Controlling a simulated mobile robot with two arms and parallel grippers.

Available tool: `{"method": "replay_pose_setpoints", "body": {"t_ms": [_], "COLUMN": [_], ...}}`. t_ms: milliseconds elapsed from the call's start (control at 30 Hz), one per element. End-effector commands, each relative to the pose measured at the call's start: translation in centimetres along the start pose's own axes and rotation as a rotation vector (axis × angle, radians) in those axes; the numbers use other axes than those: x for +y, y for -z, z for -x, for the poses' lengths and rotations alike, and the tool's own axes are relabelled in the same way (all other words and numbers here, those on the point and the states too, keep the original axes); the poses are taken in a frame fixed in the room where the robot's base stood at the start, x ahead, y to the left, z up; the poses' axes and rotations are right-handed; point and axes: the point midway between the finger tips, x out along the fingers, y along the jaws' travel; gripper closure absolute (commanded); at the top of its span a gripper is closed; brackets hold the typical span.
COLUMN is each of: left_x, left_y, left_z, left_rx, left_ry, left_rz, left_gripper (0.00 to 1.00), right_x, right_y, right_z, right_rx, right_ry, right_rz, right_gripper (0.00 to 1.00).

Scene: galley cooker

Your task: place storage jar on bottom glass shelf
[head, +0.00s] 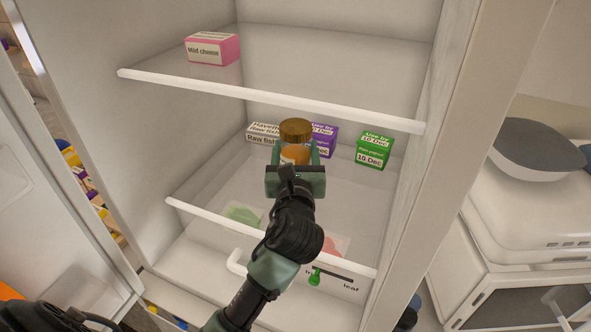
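The storage jar (296,131), amber with a brown lid, is upright inside the open fridge. My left gripper (297,155) has its fingers on both sides of the jar and appears shut on it. The jar is above the bottom glass shelf (205,213), towards the back; its base is hidden by the gripper, so I cannot tell whether it touches the glass. My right gripper is not in view.
The upper shelf (270,98) holds a pink cheese box (212,49). The bottom shelf's front left looks clear.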

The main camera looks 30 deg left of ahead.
Motion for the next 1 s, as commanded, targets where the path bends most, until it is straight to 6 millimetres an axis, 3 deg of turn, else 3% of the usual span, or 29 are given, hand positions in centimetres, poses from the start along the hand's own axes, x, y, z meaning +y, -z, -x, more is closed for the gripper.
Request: {"method": "replay_pose_setpoints", "body": {"t_ms": [100, 200, 333, 500, 667, 867, 900, 967, 1000], "left_x": [0.0, 0.0, 0.0, 0.0, 0.0, 0.0, 0.0, 0.0, 0.0], "left_y": [1.6, 2.3, 4.1, 5.9, 5.9, 6.2, 6.4, 6.3, 6.3], "left_z": [0.0, -0.1, 0.0, 0.0, 0.0, 0.0, 0.0, 0.0, 0.0], "left_rx": [-0.002, -0.004, -0.001, -0.003, -0.006, -0.005, -0.001, -0.001, -0.001], "left_ry": [0.0, 0.0, 0.001, 0.0, 0.001, 0.001, 0.001, 0.001, 0.001], "left_rz": [0.0, 0.001, -0.001, 0.0, 0.001, 0.0, 0.0, 0.0, 0.0], "left_gripper": [1.0, 1.0, 1.0, 1.0, 1.0, 1.0, 0.34, 0.18, 0.18], "right_x": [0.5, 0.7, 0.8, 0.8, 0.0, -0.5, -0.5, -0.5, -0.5], "right_y": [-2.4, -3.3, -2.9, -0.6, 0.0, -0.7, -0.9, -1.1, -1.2], "right_z": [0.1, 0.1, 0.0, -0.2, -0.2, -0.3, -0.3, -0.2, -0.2], "right_rx": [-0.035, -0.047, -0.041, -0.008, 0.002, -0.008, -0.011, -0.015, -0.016], "right_ry": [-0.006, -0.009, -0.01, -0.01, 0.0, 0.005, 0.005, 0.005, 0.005], "right_rz": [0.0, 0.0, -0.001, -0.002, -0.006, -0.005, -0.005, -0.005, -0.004], "right_gripper": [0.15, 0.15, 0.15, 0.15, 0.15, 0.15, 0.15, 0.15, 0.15]}}
